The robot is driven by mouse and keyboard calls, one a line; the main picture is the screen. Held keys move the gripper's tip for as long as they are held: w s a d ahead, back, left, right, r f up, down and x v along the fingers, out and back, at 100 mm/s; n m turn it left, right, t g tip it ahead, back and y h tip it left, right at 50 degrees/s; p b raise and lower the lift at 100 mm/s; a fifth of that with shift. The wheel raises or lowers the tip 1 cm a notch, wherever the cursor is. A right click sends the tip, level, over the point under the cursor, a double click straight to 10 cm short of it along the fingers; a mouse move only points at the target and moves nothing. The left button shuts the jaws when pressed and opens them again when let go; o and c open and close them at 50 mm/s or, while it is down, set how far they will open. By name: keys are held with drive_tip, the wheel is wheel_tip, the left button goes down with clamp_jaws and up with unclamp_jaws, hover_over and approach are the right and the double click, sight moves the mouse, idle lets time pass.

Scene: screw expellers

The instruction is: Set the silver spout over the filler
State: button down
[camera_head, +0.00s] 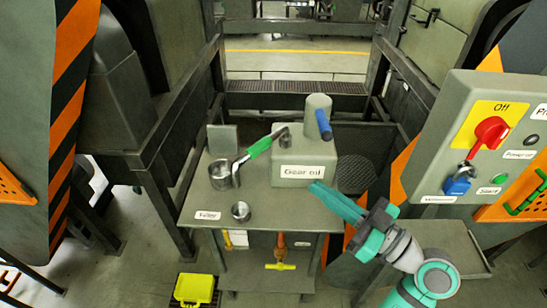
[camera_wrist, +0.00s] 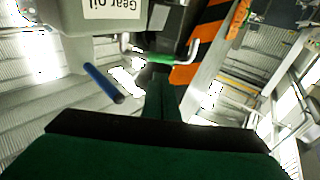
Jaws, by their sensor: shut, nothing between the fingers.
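The silver spout (camera_head: 236,173) is a bent tube with a green grip (camera_head: 260,147), reaching left from the Gear oil box (camera_head: 305,158). Its downturned end is at the right edge of a larger silver cup (camera_head: 222,177); I cannot tell whether it is inside or beside it. A smaller round silver opening (camera_head: 241,211) lies in front, to the right of the label (camera_head: 207,215) that seems to read Filler. My gripper (camera_head: 318,188) is shut and empty, in front of the box and apart from the spout. Its fingers also show in the wrist view (camera_wrist: 162,95).
A blue handle (camera_head: 323,124) sticks out by the cylinder (camera_head: 317,106) on the box; it also shows in the wrist view (camera_wrist: 103,82). A control panel (camera_head: 500,140) stands at right. A yellow box (camera_head: 194,288) is on the floor.

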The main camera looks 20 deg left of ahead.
sight(262, 150)
drive_tip(key=shift+s+r, duration=0.1)
drive_tip(key=shift+s, duration=0.05)
drive_tip(key=x, duration=1.4)
drive_tip(key=shift+a, duration=0.1)
idle(0.4)
